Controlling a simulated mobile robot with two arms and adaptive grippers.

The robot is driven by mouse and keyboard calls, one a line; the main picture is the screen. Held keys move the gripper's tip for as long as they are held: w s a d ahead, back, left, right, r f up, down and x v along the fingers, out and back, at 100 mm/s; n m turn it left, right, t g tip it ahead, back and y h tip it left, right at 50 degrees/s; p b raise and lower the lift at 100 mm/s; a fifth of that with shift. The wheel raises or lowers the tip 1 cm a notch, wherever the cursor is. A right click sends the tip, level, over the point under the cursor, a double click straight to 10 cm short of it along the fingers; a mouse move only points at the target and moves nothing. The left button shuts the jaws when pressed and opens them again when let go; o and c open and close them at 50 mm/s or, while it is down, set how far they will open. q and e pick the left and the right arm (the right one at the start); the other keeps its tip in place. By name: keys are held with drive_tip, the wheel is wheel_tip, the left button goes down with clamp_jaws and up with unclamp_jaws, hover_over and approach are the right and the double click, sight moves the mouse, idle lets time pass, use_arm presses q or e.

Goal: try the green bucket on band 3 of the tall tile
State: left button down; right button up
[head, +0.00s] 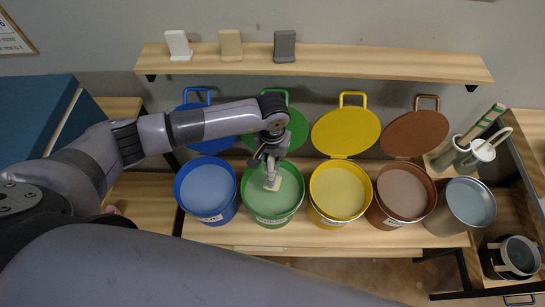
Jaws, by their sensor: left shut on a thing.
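The green bucket (272,218) stands second from the left in a row on a wooden bench, its lid up behind it and pale green liquid inside. My left gripper (270,155) is over this bucket, pointing down, shut on a small pale beige piece (272,182). The piece's lower end is at or just over the liquid; I cannot tell if it touches, nor its full shape. A long striped piece (492,116) leans at the far right; it may be the tall tile, but its bands are too small to tell. My right gripper is not in view.
Blue (205,217), yellow (337,213) and brown (405,215) buckets stand alongside, lids raised behind. A grey metal bucket (450,222) and a grey-green jug (475,157) are at right. A wall shelf (350,62) holds white, beige and grey upright pieces.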

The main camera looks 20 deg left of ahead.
use_arm(q)
wheel_tip(320, 180, down, 16)
drive_tip(key=b, duration=1.5)
drive_tip(key=shift+f, duration=0.2)
drive_tip(key=shift+r, duration=0.15)
wheel_tip(320, 180, up, 12)
drive_tip(key=p, duration=0.7)
drive_tip(key=shift+r, duration=0.75)
idle(1.0)
